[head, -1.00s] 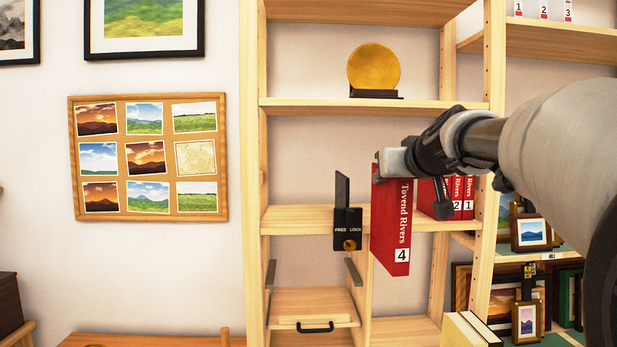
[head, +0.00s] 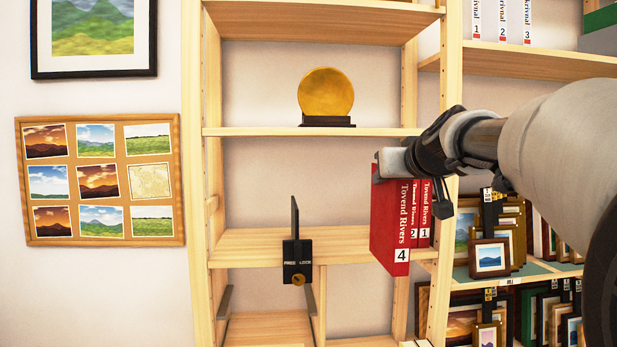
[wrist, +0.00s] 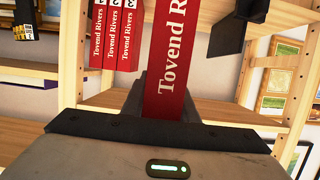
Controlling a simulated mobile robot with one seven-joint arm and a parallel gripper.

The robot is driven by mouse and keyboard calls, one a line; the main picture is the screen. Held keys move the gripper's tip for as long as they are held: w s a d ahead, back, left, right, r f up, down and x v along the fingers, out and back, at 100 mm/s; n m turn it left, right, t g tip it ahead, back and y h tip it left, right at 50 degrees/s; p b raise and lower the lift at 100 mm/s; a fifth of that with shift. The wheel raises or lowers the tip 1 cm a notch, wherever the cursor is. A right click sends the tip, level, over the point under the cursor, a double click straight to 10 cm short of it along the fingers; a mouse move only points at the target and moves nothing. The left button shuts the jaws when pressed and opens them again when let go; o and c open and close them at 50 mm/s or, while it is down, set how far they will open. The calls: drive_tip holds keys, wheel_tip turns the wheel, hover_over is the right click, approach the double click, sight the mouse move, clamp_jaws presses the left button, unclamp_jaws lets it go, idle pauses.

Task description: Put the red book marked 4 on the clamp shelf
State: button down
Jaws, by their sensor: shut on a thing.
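The red book (head: 390,215), marked 4 and titled Tovend Rivers, hangs upright from my gripper (head: 384,168), which is shut on its top end. It also shows in the wrist view (wrist: 172,60), running up from between the fingers. The clamp shelf (head: 350,248) is the middle board of the pale wooden bookcase. Its black clamp (head: 297,262), marked FREE and LOCK with a brass knob, stands left of the held book, clear of it. Other red books (head: 425,215), with 2 and 1 legible, show behind the held book; the wrist view shows three of them (wrist: 118,40).
A gold disc (head: 326,93) on a black base stands on the board above. The bookcase's right upright (head: 450,70) is close behind my arm. Framed pictures (head: 490,257) fill the shelves at right. The shelf between clamp and held book looks clear.

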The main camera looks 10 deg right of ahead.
drive_tip(key=shift+b, duration=0.35)
drive_tip(key=r+p+x, duration=0.2)
drive_tip(key=p+x, duration=0.1)
drive_tip(key=x, duration=0.7)
drive_tip(key=w+r+p+x, duration=0.1)
drive_tip(key=p+x, duration=0.3)
drive_tip(key=x, duration=0.7)
drive_tip(key=shift+w+r+p, duration=0.3)
drive_tip(key=shift+w+r, duration=0.05)
drive_tip(key=shift+w, duration=0.05)
idle(0.7)
idle(0.4)
drive_tip(key=c, duration=1.3)
unclamp_jaws()
drive_tip(key=shift+c, duration=0.2)
drive_tip(key=shift+f, duration=0.15)
